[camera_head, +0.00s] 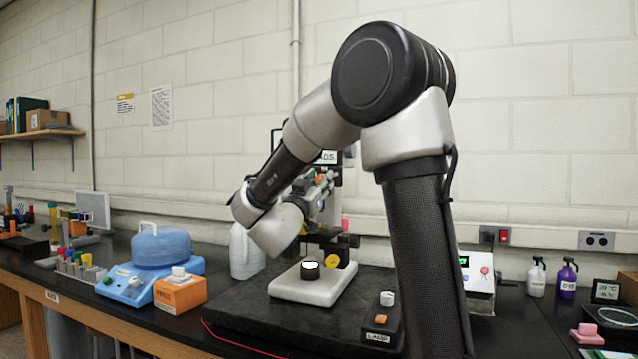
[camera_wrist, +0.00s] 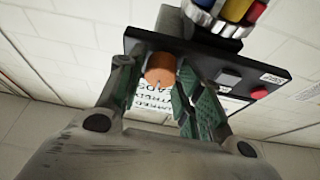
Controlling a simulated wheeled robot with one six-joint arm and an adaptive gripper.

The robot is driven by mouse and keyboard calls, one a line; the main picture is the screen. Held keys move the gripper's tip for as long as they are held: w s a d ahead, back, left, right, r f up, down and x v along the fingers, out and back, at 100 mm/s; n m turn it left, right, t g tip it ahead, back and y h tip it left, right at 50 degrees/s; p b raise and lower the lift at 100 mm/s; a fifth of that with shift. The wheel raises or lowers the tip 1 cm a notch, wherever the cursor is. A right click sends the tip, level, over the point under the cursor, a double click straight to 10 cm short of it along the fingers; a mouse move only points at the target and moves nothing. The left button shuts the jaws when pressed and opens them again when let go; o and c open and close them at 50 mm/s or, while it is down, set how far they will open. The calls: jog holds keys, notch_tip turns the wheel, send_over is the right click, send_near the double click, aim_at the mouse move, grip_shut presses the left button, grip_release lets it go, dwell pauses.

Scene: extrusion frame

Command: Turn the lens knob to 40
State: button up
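A short orange-brown knob (camera_wrist: 160,70) sticks out of a black bar in the wrist view. I cannot read any number on it, so its setting is unclear. My gripper (camera_wrist: 158,76) has its two green-padded fingers on either side of the knob, apart, with a narrow gap showing at least on the left. A lens turret (camera_wrist: 225,14) with red, yellow and blue bands shows at the top. In the head view my gripper (camera_head: 322,186) is at the upper part of the microscope, partly hidden by my arm. The microscope's white base (camera_head: 305,288) stands on a black mat.
The bar also carries a grey square (camera_wrist: 228,78) and a red button (camera_wrist: 259,93) right of the knob. A lamp switch box (camera_head: 382,322) stands right of the base. An orange box (camera_head: 180,293) and a blue device (camera_head: 160,262) stand left.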

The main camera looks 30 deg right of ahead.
jog(key=c, duration=0.4)
jog(key=shift+c, duration=0.2)
jog(key=shift+m, duration=0.4)
jog(key=m+g, duration=0.2)
jog(key=m, duration=0.2)
jog(key=m+g+h, duration=0.1)
jog(key=m+g, duration=0.1)
jog(key=m, duration=0.1)
jog(key=shift+w+a+m+h, duration=0.1)
jog(key=shift+m+h, duration=0.2)
jog(key=shift+m, duration=0.1)
jog(key=m+g, duration=0.1)
jog(key=m, duration=0.2)
jog(key=m+g, duration=0.2)
jog(key=m, duration=0.2)
jog(key=shift+y, duration=0.4)
jog(key=shift+m, duration=0.3)
jog(key=o, duration=1)
